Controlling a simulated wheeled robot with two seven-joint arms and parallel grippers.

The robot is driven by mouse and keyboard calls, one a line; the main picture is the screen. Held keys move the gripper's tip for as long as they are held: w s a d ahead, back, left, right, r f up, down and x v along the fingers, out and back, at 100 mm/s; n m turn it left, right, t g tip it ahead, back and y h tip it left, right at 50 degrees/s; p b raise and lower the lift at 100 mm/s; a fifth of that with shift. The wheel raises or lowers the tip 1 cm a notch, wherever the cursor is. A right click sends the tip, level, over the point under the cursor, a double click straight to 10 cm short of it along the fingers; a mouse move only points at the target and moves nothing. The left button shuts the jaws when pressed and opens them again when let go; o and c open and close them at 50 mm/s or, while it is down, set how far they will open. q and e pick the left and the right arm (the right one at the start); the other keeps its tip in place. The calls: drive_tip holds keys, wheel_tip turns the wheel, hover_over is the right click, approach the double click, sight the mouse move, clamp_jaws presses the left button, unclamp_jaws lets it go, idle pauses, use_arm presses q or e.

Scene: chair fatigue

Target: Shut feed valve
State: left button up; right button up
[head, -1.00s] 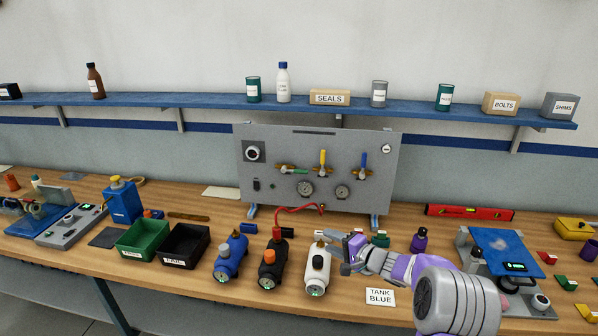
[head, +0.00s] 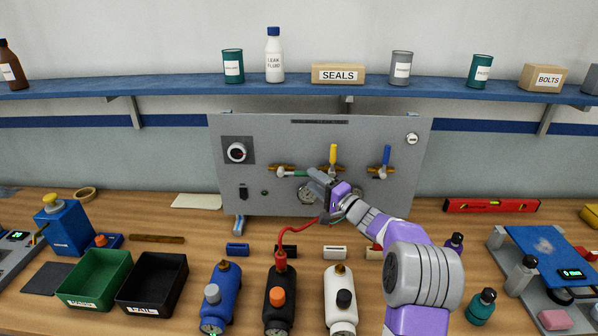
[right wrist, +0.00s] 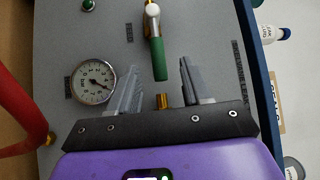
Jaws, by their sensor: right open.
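The grey panel (head: 400,135) carries three valves. The green-handled valve (head: 294,173) has its lever lying sideways; the yellow handle (head: 333,153) and the blue handle (head: 386,154) stand upright. My right gripper (head: 317,181) is open and empty in front of the panel, just right of the green handle. In the right wrist view the green handle (right wrist: 158,59) points in between the two open fingers (right wrist: 158,82), slightly beyond their tips. A gauge (right wrist: 93,82) is beside one finger. My left gripper is not in view.
A red hose (head: 297,226) curves from the black tank (head: 279,308) up to the panel, close below my gripper. A blue tank (head: 219,303) and a white tank (head: 341,292) stand nearby. The shelf (head: 200,87) runs above the panel.

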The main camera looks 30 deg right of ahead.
sight(307, 176)
drive_tip(key=shift+x, duration=2.6)
drive_tip(key=shift+f, duration=0.1)
clamp_jaws()
